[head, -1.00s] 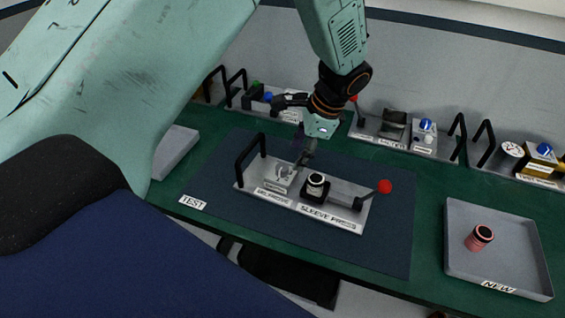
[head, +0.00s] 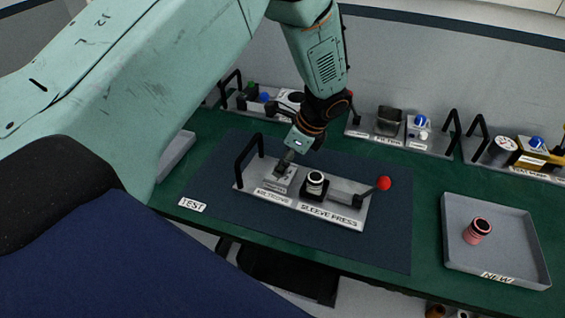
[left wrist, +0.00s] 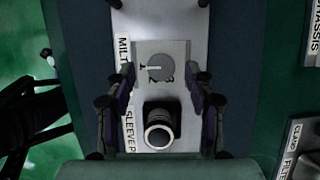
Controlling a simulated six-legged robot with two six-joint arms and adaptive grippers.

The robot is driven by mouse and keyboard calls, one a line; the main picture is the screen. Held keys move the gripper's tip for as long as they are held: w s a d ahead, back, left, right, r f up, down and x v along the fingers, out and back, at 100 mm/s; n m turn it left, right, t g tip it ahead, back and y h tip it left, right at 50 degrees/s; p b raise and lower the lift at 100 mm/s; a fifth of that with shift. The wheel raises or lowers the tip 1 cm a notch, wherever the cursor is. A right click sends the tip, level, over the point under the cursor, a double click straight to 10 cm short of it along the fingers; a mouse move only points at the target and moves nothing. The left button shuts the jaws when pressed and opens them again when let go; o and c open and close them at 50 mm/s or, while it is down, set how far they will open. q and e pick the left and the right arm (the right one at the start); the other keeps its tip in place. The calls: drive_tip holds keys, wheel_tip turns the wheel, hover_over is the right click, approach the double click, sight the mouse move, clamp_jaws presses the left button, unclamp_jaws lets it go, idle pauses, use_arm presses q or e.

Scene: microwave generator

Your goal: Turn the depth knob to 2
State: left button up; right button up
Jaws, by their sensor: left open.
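The depth knob (left wrist: 160,68) is a round grey dial on a light plate in the left wrist view. Small dark marks stand around it; one looks like a 2, but the setting is too small to read surely. My left gripper (left wrist: 160,78) is open, with one finger on each side of the knob; I cannot tell whether they touch it. In the head view, my left gripper (head: 284,164) points down over the milling fixture (head: 271,187) and largely hides the knob. My right gripper is not in view.
The sleeve press (head: 316,184) with a dark-and-white cylinder stands beside the knob. Its red-ball lever (head: 384,184) sticks up at right, and a black handle (head: 248,160) rises at left. A grey tray (head: 515,268) holds a red part. Other fixtures line the back.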

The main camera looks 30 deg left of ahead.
use_arm(q)
drive_tip(key=shift+a+f, duration=0.15)
drive_tip(key=shift+f, duration=0.5)
drive_tip(key=shift+w+a+f, duration=0.1)
drive_tip(key=shift+a+f, duration=0.1)
drive_tip(key=shift+c, duration=0.3)
drive_tip(key=shift+r, duration=0.1)
drive_tip(key=c, duration=0.3)
clamp_jaws()
